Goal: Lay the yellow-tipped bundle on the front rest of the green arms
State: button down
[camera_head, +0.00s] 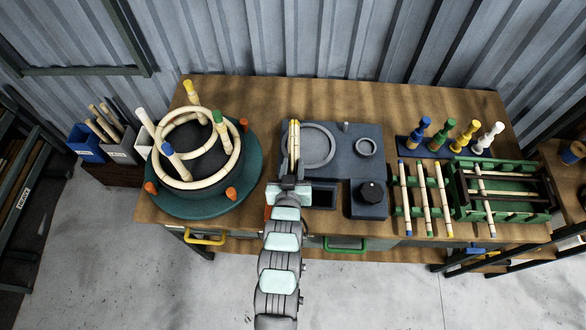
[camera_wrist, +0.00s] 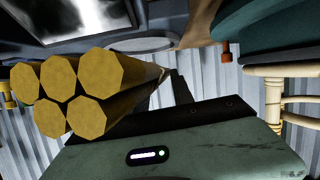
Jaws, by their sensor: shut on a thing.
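The yellow-tipped bundle (camera_head: 294,138) is in my gripper (camera_head: 290,185), over the left side of the dark grey station in the head view. In the wrist view its several yellow hexagonal ends (camera_wrist: 82,92) point toward the camera at the left. My gripper is shut on the bundle; the fingertips are mostly hidden in the wrist view. The green arms (camera_head: 412,211) lie at the right of the table, well apart from my gripper. Several pale rods (camera_head: 423,185) with coloured ends lie across them and the green rack. I cannot tell which rest is the front one.
A dark green turntable (camera_head: 245,190) with rattan rings and coloured-tipped posts stands left. Coloured pegs (camera_head: 443,135) stand behind the green rack (camera_head: 510,212).

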aim_at(293, 172)
jog(key=shift+f, duration=1.15)
jog(key=shift+f, duration=0.65)
jog(key=c, duration=1.1)
grip_release()
jog(key=shift+r, duration=0.15)
